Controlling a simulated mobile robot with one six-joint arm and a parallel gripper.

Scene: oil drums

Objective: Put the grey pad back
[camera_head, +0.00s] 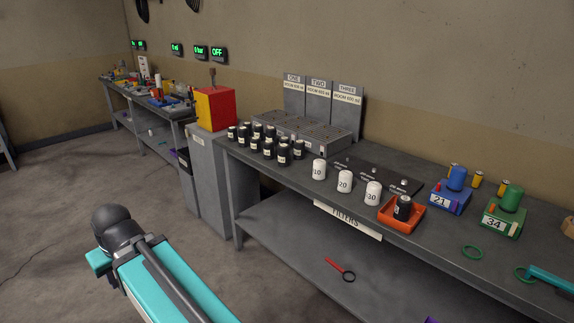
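I cannot make out a grey pad for certain in this view. A grey slotted tray unit (303,133) stands at the back of the bench, under three grey signs reading ONE, TWO and THREE. A dark flat plate (376,174) with small fittings lies behind three white canisters labelled 10, 20 and 30, such as the middle one (344,182). My gripper is not visible; a teal and black part of my arm shows at the lower left.
The grey bench (440,256) carries several black canisters, an orange tray (401,217) with one black canister, a blue box (449,200), a green box (502,222) and a green ring (473,252). A red tool (341,269) lies on the lower shelf. Floor at left is clear.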

